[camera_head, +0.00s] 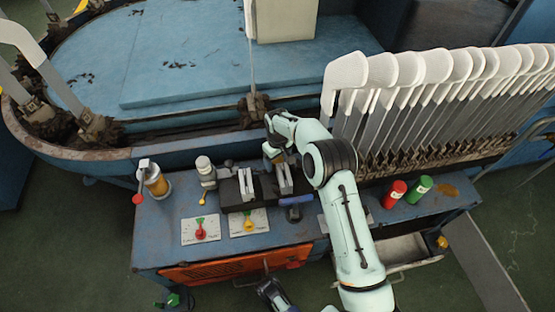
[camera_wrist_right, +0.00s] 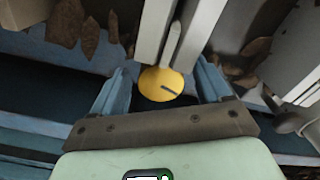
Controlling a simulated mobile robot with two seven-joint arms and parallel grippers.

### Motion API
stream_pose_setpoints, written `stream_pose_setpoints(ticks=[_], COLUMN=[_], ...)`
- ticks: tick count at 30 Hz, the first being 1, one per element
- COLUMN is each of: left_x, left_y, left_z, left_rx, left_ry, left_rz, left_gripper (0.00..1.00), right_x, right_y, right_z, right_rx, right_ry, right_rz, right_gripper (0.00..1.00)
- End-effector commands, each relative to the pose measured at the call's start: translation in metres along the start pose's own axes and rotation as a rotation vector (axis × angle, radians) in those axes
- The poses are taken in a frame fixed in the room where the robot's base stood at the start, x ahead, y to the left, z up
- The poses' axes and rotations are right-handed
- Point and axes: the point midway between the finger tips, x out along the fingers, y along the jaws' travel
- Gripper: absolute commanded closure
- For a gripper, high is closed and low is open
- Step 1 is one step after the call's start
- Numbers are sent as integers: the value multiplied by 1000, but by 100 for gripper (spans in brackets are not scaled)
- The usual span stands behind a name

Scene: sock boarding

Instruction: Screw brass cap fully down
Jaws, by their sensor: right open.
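The brass cap (camera_wrist_right: 162,86) is a round yellow disc with a dark slot mark in the right wrist view. It lies between the two blue-grey fingers of my right gripper (camera_wrist_right: 162,75). The fingers stand apart, with a visible gap on each side of the cap. In the head view my right gripper (camera_head: 275,156) is at the rear edge of the blue workbench (camera_head: 310,228), partly hidden by its own wrist. How far down the cap sits cannot be told.
An amber oiler (camera_head: 156,182) and a grey valve (camera_head: 206,172) stand to the left. White sock boards (camera_head: 410,75) rise at right. Red (camera_head: 394,194) and green (camera_head: 419,189) cans stand on the bench.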

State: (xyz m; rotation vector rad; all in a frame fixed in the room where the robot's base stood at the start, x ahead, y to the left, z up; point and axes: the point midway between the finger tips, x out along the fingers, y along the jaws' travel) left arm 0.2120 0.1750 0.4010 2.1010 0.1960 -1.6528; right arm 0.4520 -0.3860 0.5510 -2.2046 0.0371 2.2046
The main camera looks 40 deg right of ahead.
Motion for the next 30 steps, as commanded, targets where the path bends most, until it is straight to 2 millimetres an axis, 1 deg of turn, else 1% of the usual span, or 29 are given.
stream_pose_setpoints(ticks=[3, 5, 6, 8, 9, 20, 26, 30], left_x=[0, 0, 0, 0, 0, 1, 2, 4], left_y=[0, 0, 0, 0, 0, 0, -1, -1], left_z=[0, 0, 0, 0, 0, 0, -2, -4], left_rx=[0, 0, 0, 0, 0, 0, 0, -1], left_ry=[0, 0, 0, -1, -1, 0, 7, 12], left_rz=[0, 0, 0, 0, 0, 0, -1, -1], left_gripper=[57, 57, 57, 57, 57, 57, 57, 57], right_x=[0, 0, 0, 0, 0, 1, 2, 2], right_y=[0, 0, 0, 0, 0, 0, -1, -2], right_z=[0, 0, 0, 0, 0, 1, 1, 1], right_rx=[0, 0, 0, 0, 0, 38, 144, 257], right_ry=[0, 0, 0, 0, 0, -2, -3, -4], right_rz=[0, 0, 0, 0, 0, 0, 0, 0], right_gripper=[23, 43, 56, 75, 79, 79, 79, 79])
